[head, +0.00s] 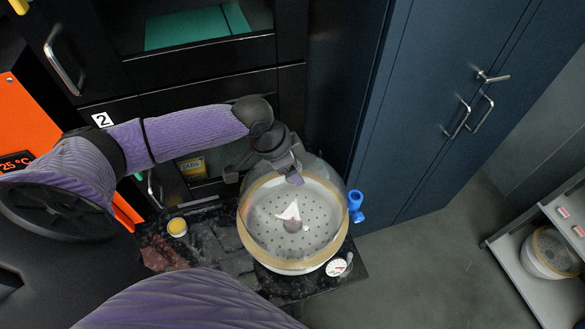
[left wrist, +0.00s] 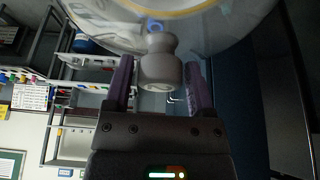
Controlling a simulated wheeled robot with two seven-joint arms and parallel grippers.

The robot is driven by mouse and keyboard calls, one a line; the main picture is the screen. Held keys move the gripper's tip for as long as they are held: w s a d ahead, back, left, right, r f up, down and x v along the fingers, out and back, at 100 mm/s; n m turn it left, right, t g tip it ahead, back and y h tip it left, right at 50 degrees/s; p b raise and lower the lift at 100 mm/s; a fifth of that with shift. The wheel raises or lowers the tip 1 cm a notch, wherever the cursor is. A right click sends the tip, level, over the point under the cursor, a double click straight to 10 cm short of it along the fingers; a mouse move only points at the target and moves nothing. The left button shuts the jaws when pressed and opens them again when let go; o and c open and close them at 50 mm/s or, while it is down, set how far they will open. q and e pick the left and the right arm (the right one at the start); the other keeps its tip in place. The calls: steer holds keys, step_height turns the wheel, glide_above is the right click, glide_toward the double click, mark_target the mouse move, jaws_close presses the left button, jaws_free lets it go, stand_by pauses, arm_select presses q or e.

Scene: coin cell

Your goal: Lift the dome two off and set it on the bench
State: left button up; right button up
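The clear glass dome (head: 341,186) sits on a round white vessel base with a tan rim ring, on the black bench top (head: 215,258). A perforated plate shows through the glass, with a small pale thing near its middle. A blue valve (head: 356,206) sticks out on the right. My left gripper (head: 265,176) is at the dome's upper side. In the left wrist view, its open fingers (left wrist: 160,75) stand on either side of the dome's grey knob (left wrist: 160,62), with a gap on each side. My right gripper is out of view.
A small yellow-topped jar (head: 177,227) stands left of the vessel, and a round gauge (head: 337,267) is at its lower right. A similar domed vessel (head: 552,250) sits on a shelf at far right. Blue cabinets (head: 440,90) rise behind.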

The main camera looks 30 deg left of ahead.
arm_select(q)
jaws_close()
steer(key=shift+w, duration=0.1)
stand_by(1.0)
